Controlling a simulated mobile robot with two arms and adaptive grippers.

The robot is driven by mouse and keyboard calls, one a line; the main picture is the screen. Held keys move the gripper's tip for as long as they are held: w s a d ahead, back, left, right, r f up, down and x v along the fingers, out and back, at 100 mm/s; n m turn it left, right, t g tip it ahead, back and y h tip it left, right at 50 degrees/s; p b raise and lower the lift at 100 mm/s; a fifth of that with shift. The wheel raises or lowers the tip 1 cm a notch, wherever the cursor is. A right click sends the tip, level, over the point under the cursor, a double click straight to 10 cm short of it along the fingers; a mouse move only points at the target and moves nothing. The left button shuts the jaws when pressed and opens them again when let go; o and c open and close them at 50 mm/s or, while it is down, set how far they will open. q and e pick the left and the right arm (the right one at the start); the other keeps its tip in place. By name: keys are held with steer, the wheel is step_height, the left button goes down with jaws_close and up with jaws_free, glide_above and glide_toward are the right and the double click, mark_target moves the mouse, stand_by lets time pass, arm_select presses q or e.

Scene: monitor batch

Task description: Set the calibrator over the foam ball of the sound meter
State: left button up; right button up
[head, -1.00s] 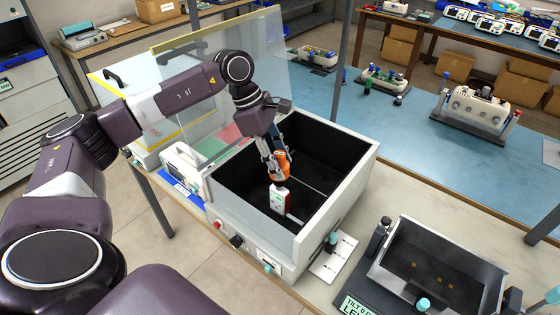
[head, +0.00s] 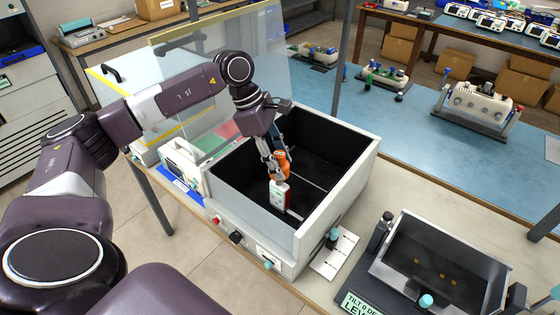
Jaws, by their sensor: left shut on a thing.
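My left gripper (head: 277,168) reaches down into the open dark-lined box from above. It is shut on an orange cylinder, which I take to be the calibrator (head: 281,158). The gripper fingers hide part of it. Right below it is a small white and red device, which looks like the sound meter (head: 280,195), inside the box near its front wall. The foam ball does not show; the calibrator and fingers cover the meter's top. I cannot tell whether the calibrator is around the ball or only above it. My right gripper is not in view.
The open box (head: 345,185) has pale walls around the meter, with a raised clear lid (head: 220,70) behind. Knobs sit on its front. A tilted metal tray (head: 440,270) stands at right. A small screened instrument (head: 182,165) is at left. The blue mat (head: 420,135) has free room.

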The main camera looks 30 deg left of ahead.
arm_select(q)
steer(key=shift+f+b, duration=0.5)
steer(key=shift+f, duration=0.15)
steer(key=o, duration=1.3)
steer(key=shift+r, duration=0.1)
steer(key=v, duration=1.1)
steer(key=shift+r, duration=0.4)
